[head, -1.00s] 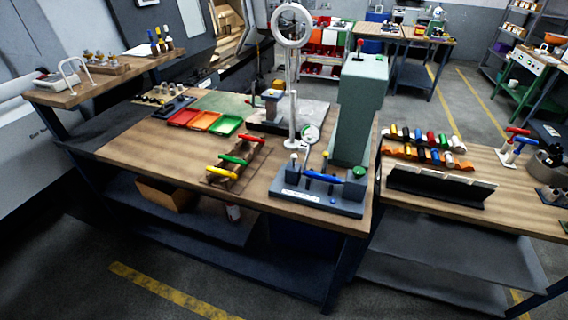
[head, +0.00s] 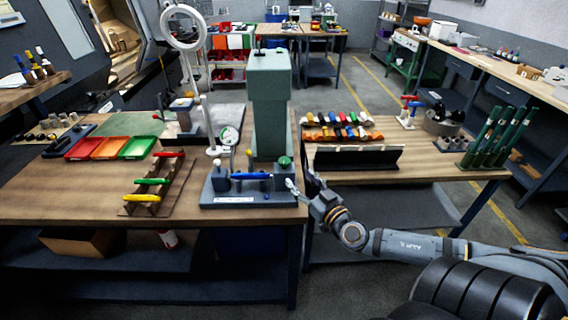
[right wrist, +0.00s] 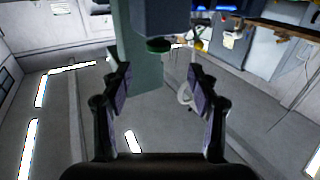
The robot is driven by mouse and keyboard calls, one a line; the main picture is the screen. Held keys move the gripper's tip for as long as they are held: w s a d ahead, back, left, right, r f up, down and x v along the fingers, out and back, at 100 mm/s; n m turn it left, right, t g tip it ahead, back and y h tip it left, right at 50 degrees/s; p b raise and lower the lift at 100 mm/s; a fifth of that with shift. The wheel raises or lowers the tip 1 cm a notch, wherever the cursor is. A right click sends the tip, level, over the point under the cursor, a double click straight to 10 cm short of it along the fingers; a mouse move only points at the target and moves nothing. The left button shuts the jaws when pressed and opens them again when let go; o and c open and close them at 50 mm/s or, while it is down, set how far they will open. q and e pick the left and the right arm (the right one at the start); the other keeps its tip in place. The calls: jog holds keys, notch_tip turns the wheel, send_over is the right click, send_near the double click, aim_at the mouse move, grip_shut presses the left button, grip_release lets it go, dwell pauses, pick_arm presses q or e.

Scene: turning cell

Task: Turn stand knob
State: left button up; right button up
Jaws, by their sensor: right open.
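A dark grey stand base (head: 232,192) sits at the front right of the wooden bench, with a blue handle lying across it. A green round knob (head: 285,162) is on its right side; a dark green knob (right wrist: 158,45) also shows at the top of the right wrist view. A tall grey-green column (head: 270,105) rises behind the base. My right gripper (head: 300,183) is open and empty just right of the base, apart from the knob. In the right wrist view its fingers (right wrist: 160,88) are spread with nothing between them. My left gripper is not in view.
A magnifier lamp (head: 183,27) stands behind the base. A rack of colored handles (head: 152,187) and red, orange and green trays (head: 108,148) lie to the left. A side bench (head: 350,175) with a black holder stands right, beyond a narrow gap.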

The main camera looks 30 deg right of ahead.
aim_at(284, 160)
jog(key=w, duration=0.5)
jog(key=shift+d+r+b, duration=0.1)
jog(key=shift+d+b, duration=0.15)
jog(key=shift+b, duration=0.15)
jog(key=w+p, duration=0.3)
jog(key=w, duration=0.1)
jog(key=shift+w+d+r, duration=0.1)
jog(key=shift+w, duration=0.15)
jog(key=shift+w+f+p, duration=0.25)
jog(key=shift+w+p, duration=0.15)
jog(key=shift+w, duration=0.15)
jog(key=c, duration=1.2)
jog(key=shift+o, duration=0.2)
